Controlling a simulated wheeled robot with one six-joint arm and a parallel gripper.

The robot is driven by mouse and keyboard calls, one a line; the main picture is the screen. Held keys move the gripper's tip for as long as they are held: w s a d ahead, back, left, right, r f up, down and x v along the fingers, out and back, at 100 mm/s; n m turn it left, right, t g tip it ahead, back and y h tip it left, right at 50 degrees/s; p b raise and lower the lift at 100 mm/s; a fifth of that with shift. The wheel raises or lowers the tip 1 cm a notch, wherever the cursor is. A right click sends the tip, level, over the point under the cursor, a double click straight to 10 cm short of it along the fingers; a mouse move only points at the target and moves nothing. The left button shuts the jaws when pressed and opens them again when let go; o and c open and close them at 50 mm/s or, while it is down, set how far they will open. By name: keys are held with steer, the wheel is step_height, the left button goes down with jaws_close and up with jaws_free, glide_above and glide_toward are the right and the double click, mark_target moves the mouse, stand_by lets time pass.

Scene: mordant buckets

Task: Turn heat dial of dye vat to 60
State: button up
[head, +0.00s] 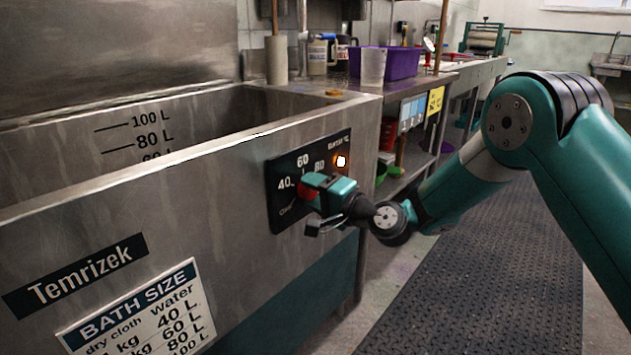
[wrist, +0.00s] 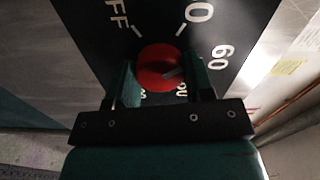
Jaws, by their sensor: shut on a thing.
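The heat dial (head: 307,189) is a red knob on a black panel (head: 275,176) on the front of the steel dye vat (head: 213,170). The panel reads OFF, 40, 60 and 80. In the wrist view the round red dial (wrist: 157,62) sits between the fingers of my gripper (wrist: 165,76), which is shut on it. A faint pale line on the dial points right, roughly toward the 60 side; its exact setting cannot be told. In the head view my gripper (head: 316,191) covers part of the dial.
The vat has a Temrizek label (head: 76,276) and a bath size sign (head: 140,308). A counter with a purple bin (head: 390,62) stands behind. A dark floor mat (head: 480,270) leaves clear floor beside the vat.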

steer(key=shift+s+a+r+m+p, duration=0.1)
steer(key=shift+m+p, duration=1.35)
steer(key=shift+m, duration=0.35)
steer(key=shift+a+r+m+p, duration=0.1)
steer(key=shift+m+p, duration=1.3)
steer(key=shift+m, duration=0.4)
steer(key=shift+f, duration=0.1)
steer(key=o, duration=0.9)
steer(key=shift+o, duration=0.2)
steer(key=shift+d, duration=0.1)
steer(key=shift+f, duration=0.1)
